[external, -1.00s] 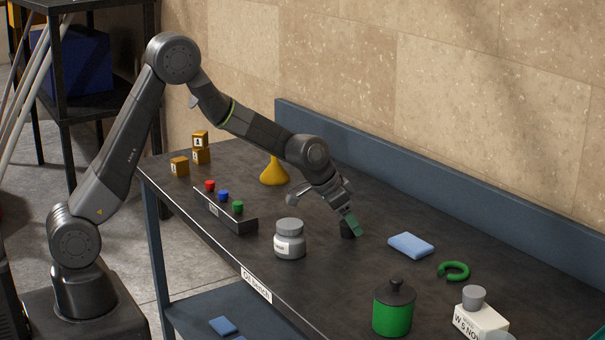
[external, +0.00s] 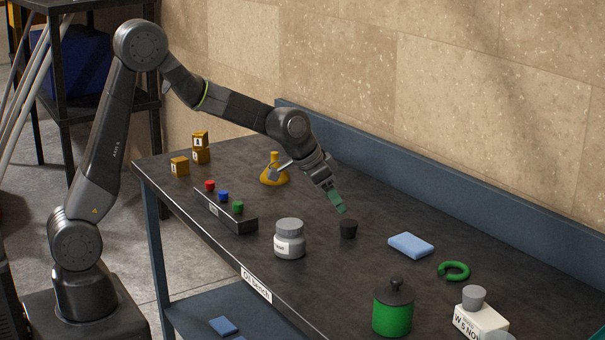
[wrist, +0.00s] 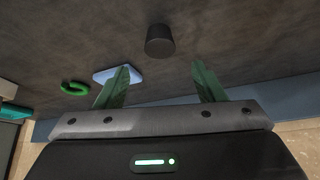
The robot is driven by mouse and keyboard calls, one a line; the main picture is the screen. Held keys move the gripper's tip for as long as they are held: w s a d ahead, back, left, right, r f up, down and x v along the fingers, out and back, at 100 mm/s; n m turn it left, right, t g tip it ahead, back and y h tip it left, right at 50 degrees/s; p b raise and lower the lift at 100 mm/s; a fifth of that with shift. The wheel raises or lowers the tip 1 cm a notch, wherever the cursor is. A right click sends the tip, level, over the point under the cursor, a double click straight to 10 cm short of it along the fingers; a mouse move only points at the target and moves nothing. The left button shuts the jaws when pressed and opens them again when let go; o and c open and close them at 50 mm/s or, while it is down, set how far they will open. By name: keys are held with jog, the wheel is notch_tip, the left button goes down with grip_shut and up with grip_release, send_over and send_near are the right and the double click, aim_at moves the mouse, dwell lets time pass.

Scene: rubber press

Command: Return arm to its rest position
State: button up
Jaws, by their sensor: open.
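My gripper (external: 339,205) is open and empty above the dark bench top, with green fingers pointing down and to the right. In the wrist view the two green fingers (wrist: 158,85) stand wide apart with nothing between them. A small black stopper-like piece (external: 348,229) stands on the bench just below the fingertips, apart from them. It also shows in the wrist view (wrist: 160,41), ahead of the fingers.
A grey jar (external: 289,240), a rack with red, blue and green knobs (external: 226,211) and a yellow flask (external: 273,174) stand near the arm. A blue-grey backboard (external: 450,205) runs along the wall.

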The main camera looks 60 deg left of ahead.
aim_at(350, 223)
jog(key=x, duration=0.8)
jog(key=shift+f+p, duration=0.25)
jog(key=shift+p, duration=0.1)
jog(key=shift+w+d, duration=0.1)
jog(key=shift+w, duration=0.1)
notch_tip(350, 223, up, 10)
jog(key=s+d+m+h+p, duration=0.1)
jog(key=s+d+m+p, duration=0.15)
jog(key=d, duration=0.95)
jog(key=s+d+m+h+p, duration=0.1)
jog(key=s+d+p, duration=0.25)
jog(key=d, duration=0.85)
jog(key=shift+g, duration=0.4)
notch_tip(350, 223, down, 11)
jog(key=shift+s+r+p, duration=0.1)
jog(key=shift+r+p, duration=0.1)
jog(key=shift+p, duration=0.35)
jog(key=shift+s+a+r, duration=0.15)
jog(key=shift+r, duration=0.2)
